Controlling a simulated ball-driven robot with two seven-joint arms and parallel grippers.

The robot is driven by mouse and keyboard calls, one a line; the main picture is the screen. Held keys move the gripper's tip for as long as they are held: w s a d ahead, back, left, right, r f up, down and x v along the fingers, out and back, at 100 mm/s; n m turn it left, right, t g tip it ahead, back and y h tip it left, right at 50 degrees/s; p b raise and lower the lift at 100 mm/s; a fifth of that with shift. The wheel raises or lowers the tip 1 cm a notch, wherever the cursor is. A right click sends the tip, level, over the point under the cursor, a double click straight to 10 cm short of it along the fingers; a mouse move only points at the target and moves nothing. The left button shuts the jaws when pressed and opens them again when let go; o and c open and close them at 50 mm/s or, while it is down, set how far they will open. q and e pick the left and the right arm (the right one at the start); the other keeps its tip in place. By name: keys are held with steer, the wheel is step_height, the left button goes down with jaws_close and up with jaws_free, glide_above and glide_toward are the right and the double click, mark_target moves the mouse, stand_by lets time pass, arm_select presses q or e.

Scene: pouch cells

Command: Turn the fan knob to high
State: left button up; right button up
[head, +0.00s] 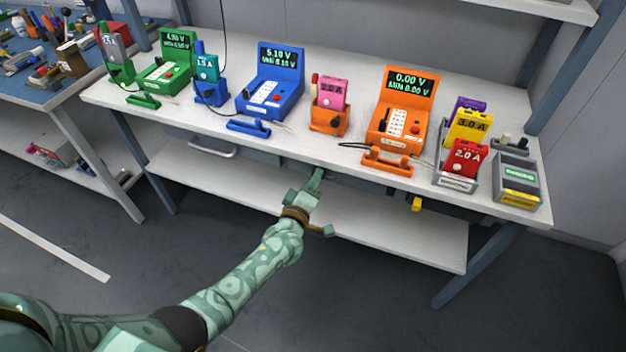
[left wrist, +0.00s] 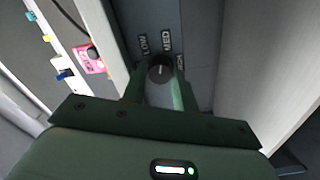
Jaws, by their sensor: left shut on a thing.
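The fan knob (left wrist: 160,70) is a dark round knob on a grey panel (left wrist: 200,25) and shows in the left wrist view. Labels LOW and MED stand beside it, and a third label at its right is partly covered by a finger. My left gripper (left wrist: 160,92) is shut on the knob, one green finger on each side. In the head view my left gripper (head: 317,180) reaches under the bench's front edge, and the knob is hidden there. My right gripper is not in view.
The white bench (head: 345,165) carries a green charger (head: 165,72), a blue charger (head: 270,90), an orange charger (head: 402,115) and coloured cells in holders. A yellow thing (head: 416,204) hangs below its front edge. A lower shelf (head: 400,235) lies beneath, with bare floor in front.

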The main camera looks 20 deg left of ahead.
arm_select(q)
steer(key=shift+s+f+m+p, duration=0.1)
steer(key=shift+m+p, duration=0.1)
steer(key=shift+m, duration=3.55)
steer(key=shift+f+m+p, duration=0.1)
steer(key=shift+m+p, duration=0.1)
steer(key=shift+m, duration=3.55)
steer(key=o, duration=1)
steer(key=shift+r, duration=0.1)
